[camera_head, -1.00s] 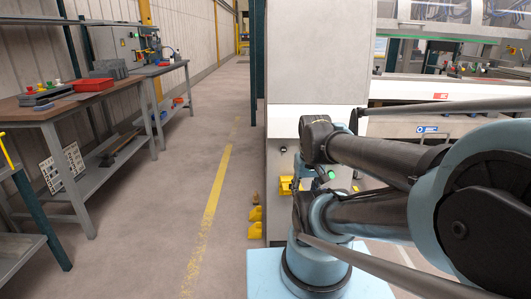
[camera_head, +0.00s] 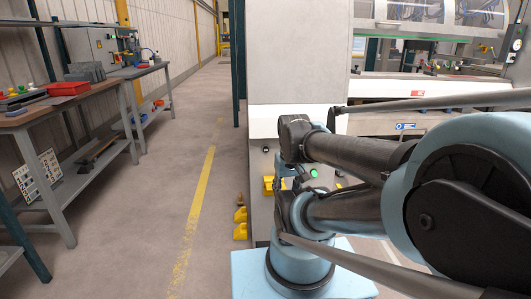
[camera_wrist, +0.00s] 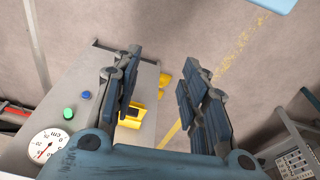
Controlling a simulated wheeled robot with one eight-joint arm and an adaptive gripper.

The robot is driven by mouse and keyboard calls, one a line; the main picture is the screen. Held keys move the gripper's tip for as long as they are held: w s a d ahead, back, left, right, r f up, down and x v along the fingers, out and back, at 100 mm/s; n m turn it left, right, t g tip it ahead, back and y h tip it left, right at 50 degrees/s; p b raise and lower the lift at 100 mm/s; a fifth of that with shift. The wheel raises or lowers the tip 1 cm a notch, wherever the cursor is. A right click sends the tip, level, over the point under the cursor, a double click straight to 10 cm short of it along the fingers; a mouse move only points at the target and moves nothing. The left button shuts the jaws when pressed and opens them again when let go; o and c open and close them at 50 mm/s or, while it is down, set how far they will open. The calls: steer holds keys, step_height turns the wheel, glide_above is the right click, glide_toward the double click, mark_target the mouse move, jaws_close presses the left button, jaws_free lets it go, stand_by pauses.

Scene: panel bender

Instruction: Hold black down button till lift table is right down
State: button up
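My gripper (camera_wrist: 162,62) is open and empty in the wrist view, its two dark fingers spread over the grey floor. A grey control panel lies to its left, with a green button (camera_wrist: 68,113), a blue button (camera_wrist: 86,95) and a round dial marked cm (camera_wrist: 45,145). I cannot make out a black down button in either view. In the head view my arm covers much of the panel area, and a green button (camera_head: 314,173) shows beside the arm. I cannot pick out the lift table with certainty. The fingers appear apart from the buttons.
A yellow part (camera_wrist: 133,117) sits behind the left finger. Yellow pieces (camera_head: 240,225) lie on the floor by the machine's grey cabinet (camera_head: 298,60). Workbenches stand left, one with a red tray (camera_head: 69,89). The aisle with a yellow line (camera_head: 196,205) is clear.

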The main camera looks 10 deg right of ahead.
jaws_close()
stand_by(1.4)
